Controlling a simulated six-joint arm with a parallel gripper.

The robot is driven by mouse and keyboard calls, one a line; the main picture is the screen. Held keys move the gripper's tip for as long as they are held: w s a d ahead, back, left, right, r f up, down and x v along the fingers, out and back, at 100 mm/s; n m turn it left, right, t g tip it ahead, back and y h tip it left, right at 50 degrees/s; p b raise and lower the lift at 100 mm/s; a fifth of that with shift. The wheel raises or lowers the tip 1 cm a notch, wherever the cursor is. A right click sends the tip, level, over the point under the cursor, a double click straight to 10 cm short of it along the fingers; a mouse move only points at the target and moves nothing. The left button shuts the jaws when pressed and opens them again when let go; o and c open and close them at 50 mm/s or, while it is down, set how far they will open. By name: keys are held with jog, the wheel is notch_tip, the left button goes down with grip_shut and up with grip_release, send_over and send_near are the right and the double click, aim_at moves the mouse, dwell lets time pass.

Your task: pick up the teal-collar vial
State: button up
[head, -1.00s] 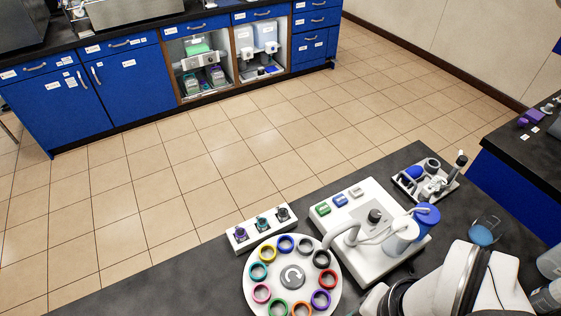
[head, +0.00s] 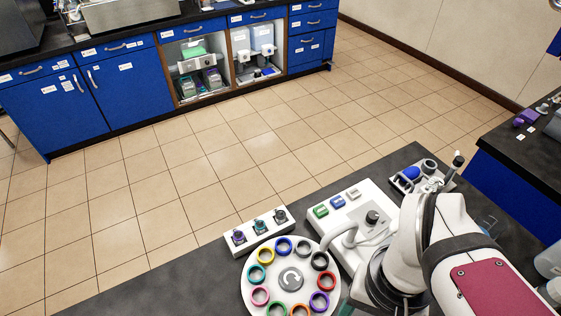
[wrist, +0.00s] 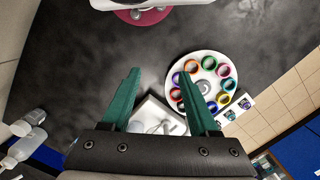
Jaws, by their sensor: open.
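A white rack (head: 241,240) with three small vials stands near the table's far edge in the head view. The teal-collar vial (head: 260,224) sits upright in the middle, between a purple-collar vial (head: 238,237) and a dark grey-collar vial (head: 280,216). In the wrist view, the rack's vials show small at the right, past the carousel, and their collars are hard to tell apart. My gripper (wrist: 160,74) is open with nothing between its green fingers. It is well away from the rack. In the head view my arm hides most of the gripper.
A round white carousel (head: 291,280) with several coloured rings stands right in front of the rack. A white device (head: 347,217) with a knob and tube stands to the right, partly behind my arm. A tray of small equipment (head: 418,178) lies farther back. Bare dark table (head: 190,287) is at the left.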

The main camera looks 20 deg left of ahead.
jog(key=w+a+f+n+h, duration=0.2)
jog(key=w+a+n+h, duration=0.35)
jog(key=w+n, duration=0.5)
jog(key=n+t+h, duration=0.2)
jog(key=n+t, duration=1)
jog(key=n, duration=0.9)
send_near(258, 223)
jog(key=shift+m+y, duration=0.25)
jog(key=x, duration=1)
jog(key=shift+d, duration=0.25)
jog(key=shift+w+d, duration=0.1)
grip_shut()
